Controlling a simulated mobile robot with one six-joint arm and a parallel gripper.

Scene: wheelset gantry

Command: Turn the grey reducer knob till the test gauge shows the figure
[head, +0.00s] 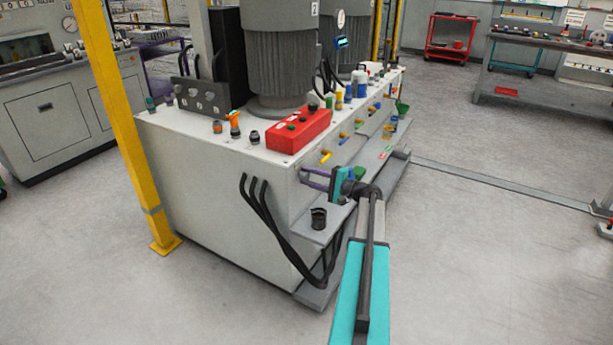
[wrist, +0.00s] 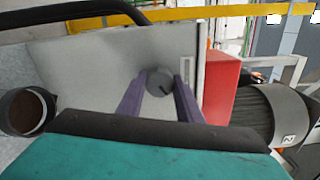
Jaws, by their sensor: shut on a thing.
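The grey reducer knob (wrist: 160,82) shows in the wrist view as a round dial with a dark mark, on the pale cabinet face. The purple fingers of my gripper (wrist: 159,92) are shut on it, one on each side. In the head view my gripper (head: 312,177) reaches the upper front of the cabinet below the red box, and the knob is hidden there. A small lit blue display (head: 341,42) stands by the rear motor, with a round white dial (head: 341,19) above it. I cannot tell which is the test gauge, and no figure is readable.
The pale cabinet (head: 215,185) carries a red box (head: 299,130), grey motors (head: 278,60) and several fittings. A black ring-shaped part (head: 319,218) sits on a ledge below my gripper. Black hoses (head: 275,225) hang at the front.

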